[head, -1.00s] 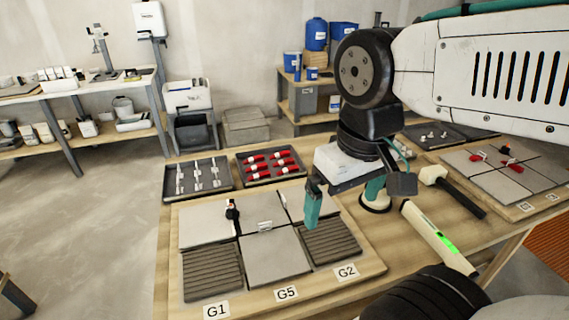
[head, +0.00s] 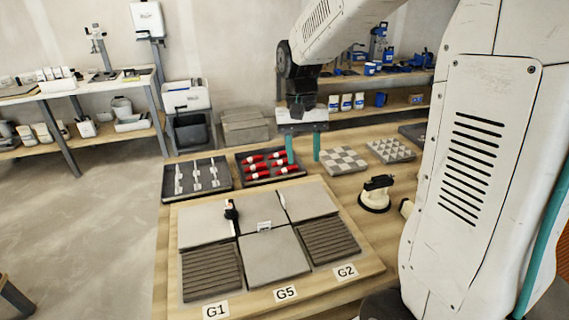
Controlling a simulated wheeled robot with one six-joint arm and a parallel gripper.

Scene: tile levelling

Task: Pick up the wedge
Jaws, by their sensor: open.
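Several red wedges with white markings (head: 266,168) lie in rows in a dark tray (head: 240,183) at the back of the workbench. My gripper (head: 303,149) is open and empty, with its teal fingers pointing down. Its left finger overlaps the tray's right end in the head view, and its right finger is to the right of the tray. I cannot tell how high the fingertips are above the bench. A tile board (head: 172,285) with grey tiles and labels G1, G5 and G2 lies in front of the tray. Small clips (head: 264,226) stand in its joints.
A second dark tray (head: 197,196) with white clips is left of the wedge tray. Patterned tile samples (head: 342,160) lie to the right. A black-and-white suction cup (head: 376,195) stands right of the board. My arm hides the bench's right side.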

